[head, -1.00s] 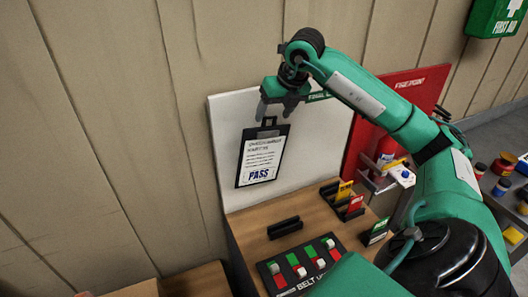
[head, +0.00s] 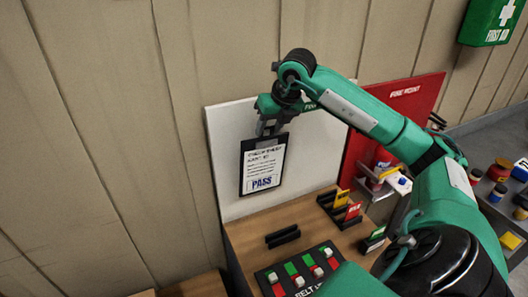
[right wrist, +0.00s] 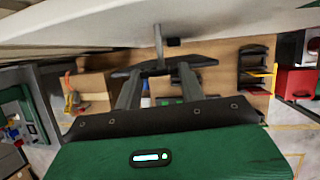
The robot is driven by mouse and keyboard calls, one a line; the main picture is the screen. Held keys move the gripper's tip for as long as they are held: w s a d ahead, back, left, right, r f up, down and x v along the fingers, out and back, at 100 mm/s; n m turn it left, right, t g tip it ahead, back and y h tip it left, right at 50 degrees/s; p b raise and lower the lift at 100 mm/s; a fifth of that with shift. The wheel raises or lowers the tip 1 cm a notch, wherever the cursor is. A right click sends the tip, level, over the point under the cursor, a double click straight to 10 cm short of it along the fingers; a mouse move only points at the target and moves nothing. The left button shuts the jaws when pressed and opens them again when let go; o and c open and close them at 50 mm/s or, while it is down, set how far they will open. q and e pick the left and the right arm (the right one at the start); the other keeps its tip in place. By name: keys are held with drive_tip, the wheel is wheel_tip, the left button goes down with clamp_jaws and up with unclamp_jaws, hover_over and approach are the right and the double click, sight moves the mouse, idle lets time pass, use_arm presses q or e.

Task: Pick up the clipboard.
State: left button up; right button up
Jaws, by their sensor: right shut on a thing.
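The black clipboard (head: 263,168) carries a white sheet marked PASS. It is upright in front of the white panel above the bench. My right gripper (head: 269,130) is at its top edge, shut on it from above. In the right wrist view the clipboard's dark top edge (right wrist: 182,62) lies at the fingertips (right wrist: 156,73). A thin hook (right wrist: 158,42) shows just beyond that edge; I cannot tell whether the clipboard still hangs on it. My left gripper is not in view.
The white panel (head: 225,155) stands close behind the clipboard. Below, the wooden bench (head: 240,238) bears a black holder (head: 283,236), a switch box (head: 300,270) and a rack of coloured cards (head: 340,207). A red fire point board (head: 412,92) stands to the right.

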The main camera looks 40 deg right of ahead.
drive_tip(key=shift+r+b, duration=1.5)
drive_tip(key=shift+r, duration=1.95)
drive_tip(key=s+a+b, duration=0.1)
drive_tip(key=s+b, duration=0.2)
drive_tip(key=s, duration=0.3)
drive_tip(key=shift+a+f, duration=0.25)
drive_tip(key=shift+a, duration=0.15)
drive_tip(key=s+a+b, duration=0.1)
drive_tip(key=s, duration=0.3)
drive_tip(key=s+a+b, duration=0.1)
drive_tip(key=s+b, duration=0.1)
drive_tip(key=s, duration=0.2)
drive_tip(key=s+a+b, duration=0.1)
drive_tip(key=s+a, duration=0.1)
drive_tip(key=s, duration=0.3)
drive_tip(key=shift+a+r+b, duration=0.1)
drive_tip(key=shift+r+b, duration=0.2)
drive_tip(key=shift+b, duration=0.05)
